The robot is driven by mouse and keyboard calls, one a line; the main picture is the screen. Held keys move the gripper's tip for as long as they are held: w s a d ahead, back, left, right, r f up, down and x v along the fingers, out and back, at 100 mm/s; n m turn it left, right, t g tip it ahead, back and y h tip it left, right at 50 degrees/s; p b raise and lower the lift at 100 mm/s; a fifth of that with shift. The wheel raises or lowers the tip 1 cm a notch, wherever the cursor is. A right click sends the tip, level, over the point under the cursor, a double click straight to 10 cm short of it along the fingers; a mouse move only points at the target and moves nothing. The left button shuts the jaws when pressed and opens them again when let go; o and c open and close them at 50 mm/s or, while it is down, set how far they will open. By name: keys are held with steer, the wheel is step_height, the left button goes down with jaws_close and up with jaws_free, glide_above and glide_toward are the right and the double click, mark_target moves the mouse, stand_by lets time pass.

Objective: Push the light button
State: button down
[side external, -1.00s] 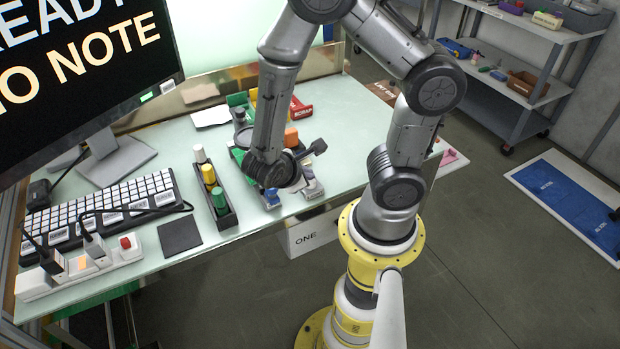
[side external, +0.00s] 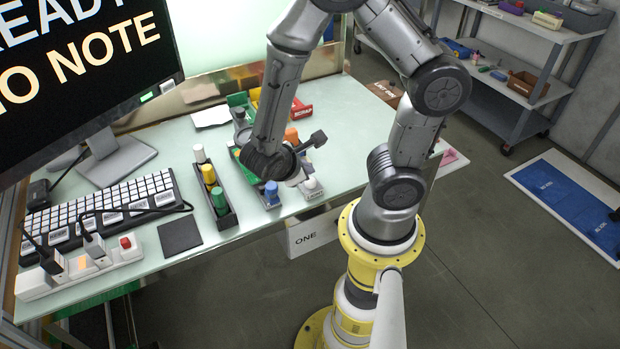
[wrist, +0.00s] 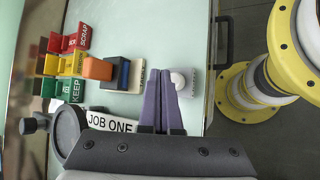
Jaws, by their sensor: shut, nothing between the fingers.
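The button is a white round dome (wrist: 178,79) on a pale grey base in the wrist view. It also shows in the side view (side external: 311,184) near the table's front edge, just right of my gripper. The button looks white, with no visible glow. My gripper (wrist: 161,72) is shut and empty, its two purple fingers side by side. In the wrist view the fingertips overlap the left edge of the button's base, next to the dome. Whether they touch it I cannot tell. In the side view my wrist hides most of the gripper.
A black rack of coloured cylinders (side external: 226,213), a keyboard (side external: 110,212) and a power strip (side external: 85,270) lie farther left. The table edge is close by.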

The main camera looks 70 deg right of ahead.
steer(key=shift+r, duration=2.55)
step_height(320, 180, up, 4)
steer(key=m+y, duration=0.1)
steer(key=m, duration=0.2)
glide_above(307, 185)
steer(key=s+a+r+m+t+y, duration=0.2)
steer(key=a+r+m+t+y, duration=0.2)
steer(key=a+r+t+y, duration=0.3)
step_height(307, 185, up, 2)
steer(key=shift+a+r+y, duration=0.2)
steer(key=shift+a+y, duration=0.3)
steer(key=shift+a, duration=0.55)
